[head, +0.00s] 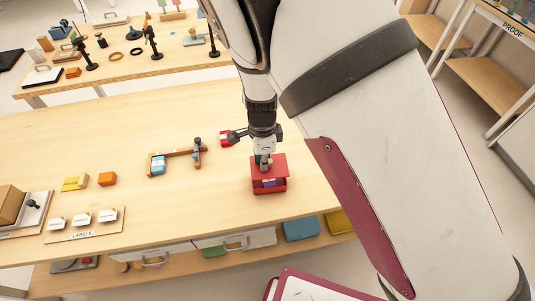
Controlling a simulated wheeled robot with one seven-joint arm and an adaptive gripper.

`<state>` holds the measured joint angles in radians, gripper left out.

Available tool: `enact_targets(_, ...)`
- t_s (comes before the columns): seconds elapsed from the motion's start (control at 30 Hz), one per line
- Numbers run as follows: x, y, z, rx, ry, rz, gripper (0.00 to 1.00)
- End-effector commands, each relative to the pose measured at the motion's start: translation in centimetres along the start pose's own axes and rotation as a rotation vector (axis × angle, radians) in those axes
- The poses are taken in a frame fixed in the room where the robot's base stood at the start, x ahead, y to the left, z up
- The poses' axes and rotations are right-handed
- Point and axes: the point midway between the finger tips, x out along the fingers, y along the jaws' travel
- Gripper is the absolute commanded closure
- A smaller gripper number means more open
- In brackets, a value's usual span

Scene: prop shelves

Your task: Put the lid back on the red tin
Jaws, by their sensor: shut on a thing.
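The red tin (270,190) stands on the wooden table, below my gripper. Its front is open to view and something purple (269,182) shows inside. The red lid (279,164) is over the tin, at its back and top. My gripper (265,160) points down and is shut on the lid, at what looks like a small knob. The fingertips partly hide the middle of the lid. I cannot tell whether the lid's back edge touches the tin.
Bare tabletop surrounds the tin's left side.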

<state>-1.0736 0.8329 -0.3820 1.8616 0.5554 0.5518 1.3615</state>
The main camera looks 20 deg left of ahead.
Motion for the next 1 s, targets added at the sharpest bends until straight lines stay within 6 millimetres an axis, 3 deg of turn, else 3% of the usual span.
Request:
enact_targets(0.5, 4.3, 0.1, -0.1, 0.000, 0.000, 0.002, 1.00)
enact_targets(1.0, 4.8, 0.0, -0.1, 0.000, 0.000, 0.001, 1.00)
